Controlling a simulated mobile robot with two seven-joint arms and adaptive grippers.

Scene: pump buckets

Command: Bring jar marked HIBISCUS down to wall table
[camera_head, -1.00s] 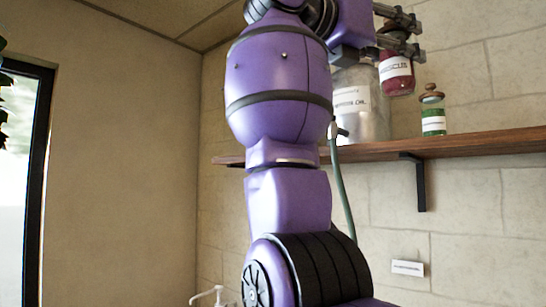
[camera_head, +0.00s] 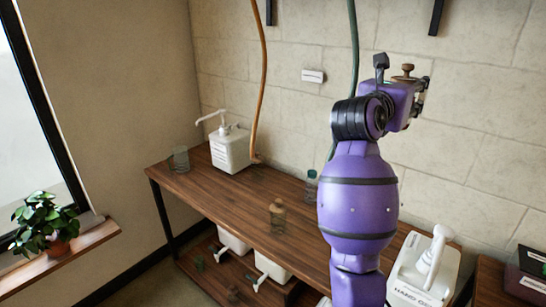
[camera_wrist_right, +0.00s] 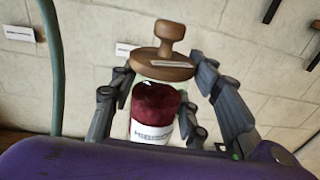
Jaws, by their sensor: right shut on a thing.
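The HIBISCUS jar (camera_wrist_right: 153,112) has dark red contents, a white label and a round wooden lid with a knob. In the right wrist view it sits between the fingers of my right gripper (camera_wrist_right: 160,108), which is shut on it. In the head view only the jar's wooden lid (camera_head: 407,73) shows clearly, above my right gripper (camera_head: 420,97); my arm hides most of the jar. The gripper holds it in the air in front of the stone wall, above table height. The brown wooden wall table (camera_head: 205,192) runs along the wall below. My left gripper is not in view.
On the table stand a white pump bucket (camera_head: 230,148), a clear glass (camera_head: 180,158), a corked jar (camera_head: 278,216) and a bluish bottle (camera_head: 311,187). Another white pump bucket (camera_head: 424,268) is at right. Orange (camera_head: 262,80) and green (camera_head: 354,50) hoses hang down. The table's left-middle has bare room.

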